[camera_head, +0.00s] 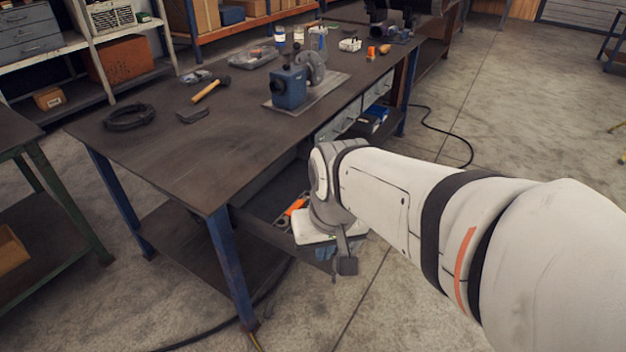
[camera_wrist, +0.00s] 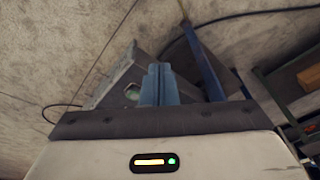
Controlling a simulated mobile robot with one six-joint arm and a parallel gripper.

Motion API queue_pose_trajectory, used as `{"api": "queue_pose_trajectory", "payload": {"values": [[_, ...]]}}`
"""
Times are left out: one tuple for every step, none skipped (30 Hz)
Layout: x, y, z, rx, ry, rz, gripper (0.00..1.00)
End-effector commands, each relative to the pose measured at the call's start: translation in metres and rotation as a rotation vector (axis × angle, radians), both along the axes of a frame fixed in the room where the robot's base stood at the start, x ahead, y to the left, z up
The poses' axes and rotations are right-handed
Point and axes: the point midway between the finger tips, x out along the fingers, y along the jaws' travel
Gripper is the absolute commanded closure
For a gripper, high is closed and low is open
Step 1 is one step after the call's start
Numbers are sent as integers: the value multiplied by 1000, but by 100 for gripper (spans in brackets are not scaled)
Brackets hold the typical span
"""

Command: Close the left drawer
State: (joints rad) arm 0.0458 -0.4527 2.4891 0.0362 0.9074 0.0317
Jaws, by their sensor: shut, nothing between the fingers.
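The left drawer (camera_head: 262,228) hangs under the workbench and stands pulled out, with an orange-handled tool (camera_head: 296,206) inside. My wrist and arm hide its right part in the head view. My gripper (camera_head: 325,255) is low at the drawer's front, its blue fingers partly hidden below the wrist. In the wrist view my gripper (camera_wrist: 158,84) shows its blue fingers together, with nothing between them. Behind them is a grey, drawer-like part (camera_wrist: 118,84) with a small green spot. I cannot tell whether the fingers touch it.
A blue bench leg (camera_head: 232,262) stands left of the drawer. A cable (camera_head: 455,135) lies on the floor at right. Open concrete floor lies before the bench.

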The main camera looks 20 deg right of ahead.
Motion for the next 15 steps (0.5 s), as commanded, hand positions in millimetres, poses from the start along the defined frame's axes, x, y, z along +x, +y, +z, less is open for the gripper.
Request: {"api": "queue_pose_trajectory", "payload": {"values": [[3, -4, -15, 33, 24, -71, 100], [6, -8, -22, 59, 39, -130, 100], [9, -14, -32, 100, 62, -224, 100], [13, -19, -40, 134, 80, -304, 100], [16, -26, -49, 171, 98, -390, 100], [21, -34, -61, 224, 124, -510, 100], [24, -42, -69, 266, 142, -601, 100], [28, -49, -77, 307, 160, -694, 100], [33, -59, -88, 366, 183, -814, 100], [37, -68, -96, 409, 200, -904, 100], [40, -76, -104, 452, 217, -994, 100], [45, -89, -114, 512, 236, -1113, 100], [48, -99, -122, 558, 252, -1202, 100], [50, -109, -130, 606, 267, -1289, 100], [54, -124, -140, 668, 285, -1402, 100]]}}
